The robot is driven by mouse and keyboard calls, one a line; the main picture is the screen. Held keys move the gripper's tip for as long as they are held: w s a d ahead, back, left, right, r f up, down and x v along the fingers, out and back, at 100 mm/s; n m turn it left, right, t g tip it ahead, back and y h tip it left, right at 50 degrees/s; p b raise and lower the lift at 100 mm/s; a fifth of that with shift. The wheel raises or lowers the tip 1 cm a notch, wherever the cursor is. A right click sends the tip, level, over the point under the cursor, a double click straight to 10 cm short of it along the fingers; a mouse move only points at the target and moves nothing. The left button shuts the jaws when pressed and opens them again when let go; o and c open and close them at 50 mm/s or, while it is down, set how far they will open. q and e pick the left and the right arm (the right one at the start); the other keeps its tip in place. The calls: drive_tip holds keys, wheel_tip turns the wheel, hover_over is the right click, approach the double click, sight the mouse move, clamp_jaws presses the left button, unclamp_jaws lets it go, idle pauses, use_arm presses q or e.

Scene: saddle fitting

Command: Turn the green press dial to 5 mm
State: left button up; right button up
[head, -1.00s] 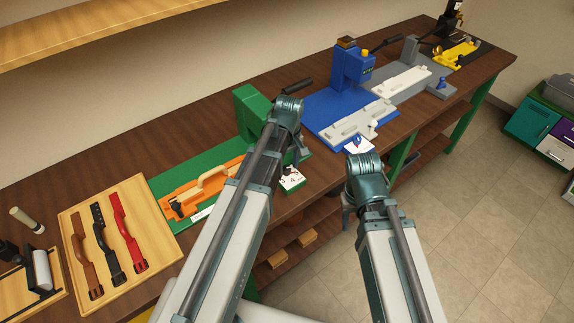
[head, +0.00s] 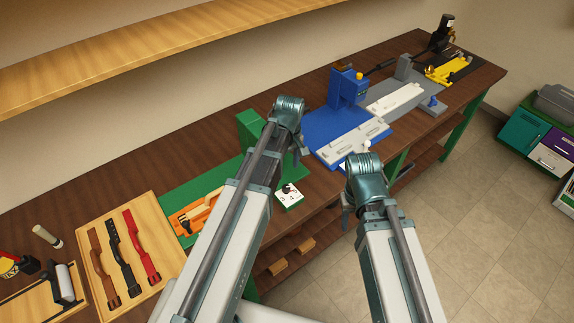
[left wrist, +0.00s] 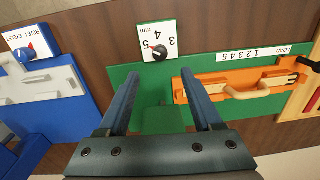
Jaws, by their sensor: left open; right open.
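The green press dial is a black knob (left wrist: 160,54) on a white plate (left wrist: 157,38) marked 3, 4, 5 and mm, upside down in the left wrist view. I cannot tell for certain which number its pointer meets. In the head view the dial plate (head: 288,196) shows at the bench's front edge beside my left arm. The green press (head: 250,128) is partly hidden behind that arm. My left gripper (left wrist: 161,74) is open and empty, its fingertips apart from the knob and just below it in the wrist view. My right gripper (head: 347,208) is open, in front of the bench, mostly hidden.
An orange fixture (left wrist: 225,88) lies on the green base (left wrist: 165,117). A blue station (head: 350,90) with its own blue knob (left wrist: 25,53) stands beside it. A wooden tray (head: 160,265) with several straps lies at the left. Bare brown bench shows between the stations.

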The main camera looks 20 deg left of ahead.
use_arm(q)
wheel_tip(320, 180, up, 4)
drive_tip(key=shift+f+p, duration=0.2)
drive_tip(key=shift+p, duration=1)
use_arm(e)
wheel_tip(320, 180, up, 4)
drive_tip(key=shift+f, duration=0.2)
use_arm(q)
drive_tip(key=shift+d, duration=0.1)
drive_tip(key=s+d+f+m+b, duration=0.3)
drive_tip(key=s+d+m, duration=0.2)
drive_tip(key=s+m, duration=0.2)
drive_tip(key=s+d+f+m+y+b, duration=0.1)
drive_tip(key=s+d+f+m+b, duration=0.3)
drive_tip(key=s+d+m, duration=0.1)
drive_tip(key=s+m, duration=0.1)
drive_tip(key=s, duration=0.1)
drive_tip(key=shift+s+d+m, duration=0.2)
drive_tip(key=shift+s+m, duration=0.2)
use_arm(e)
wheel_tip(320, 180, down, 7)
